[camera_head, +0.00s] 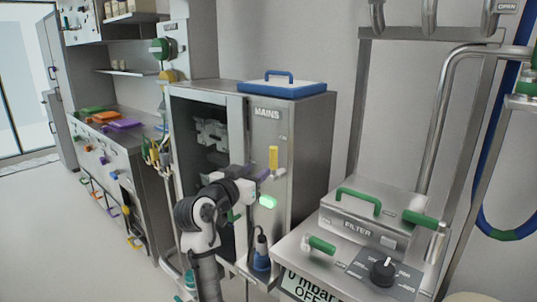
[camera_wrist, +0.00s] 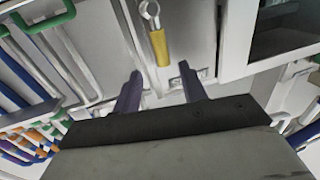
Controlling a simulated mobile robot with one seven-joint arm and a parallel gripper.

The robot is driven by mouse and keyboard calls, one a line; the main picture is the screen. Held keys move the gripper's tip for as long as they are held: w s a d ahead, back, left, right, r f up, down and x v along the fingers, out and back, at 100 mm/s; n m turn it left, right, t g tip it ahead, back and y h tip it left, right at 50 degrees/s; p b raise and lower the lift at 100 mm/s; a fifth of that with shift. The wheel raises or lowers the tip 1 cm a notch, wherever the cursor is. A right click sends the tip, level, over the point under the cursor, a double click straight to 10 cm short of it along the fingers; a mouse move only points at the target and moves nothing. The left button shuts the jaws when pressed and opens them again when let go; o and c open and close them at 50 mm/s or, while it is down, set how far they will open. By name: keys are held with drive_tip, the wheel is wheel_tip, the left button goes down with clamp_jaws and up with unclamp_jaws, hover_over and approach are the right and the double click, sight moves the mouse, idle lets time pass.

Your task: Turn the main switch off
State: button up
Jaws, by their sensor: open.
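The main switch is a yellow handle (camera_head: 273,158) on the front of the grey MAINS cabinet (camera_head: 308,140). In the head view the yellow part stands upright. In the wrist view the yellow handle (camera_wrist: 159,47) hangs from a silver ring, as that picture seems turned over. My gripper (camera_head: 268,175) is at the cabinet front, just below the yellow part. In the wrist view my gripper (camera_wrist: 159,80) is open and empty, its two purple-grey fingers apart. The handle's yellow end lies just beyond the gap between them. Whether a finger touches it I cannot tell.
A green lamp (camera_head: 268,201) glows below my gripper. A blue-handled lid (camera_head: 282,88) lies on the cabinet. A FILTER unit (camera_head: 357,228) with green handles and a black knob (camera_head: 382,270) stands at the right.

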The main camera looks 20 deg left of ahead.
sight(271, 159)
drive_tip(key=w+p, duration=0.1)
drive_tip(key=w, duration=0.2)
drive_tip(key=w+d+p, duration=0.1)
drive_tip(key=w, duration=0.3)
drive_tip(key=w+p, duration=0.1)
drive_tip(key=w, duration=0.2)
drive_tip(key=shift+w+d, duration=0.3)
drive_tip(key=shift+w, duration=0.1)
clamp_jaws()
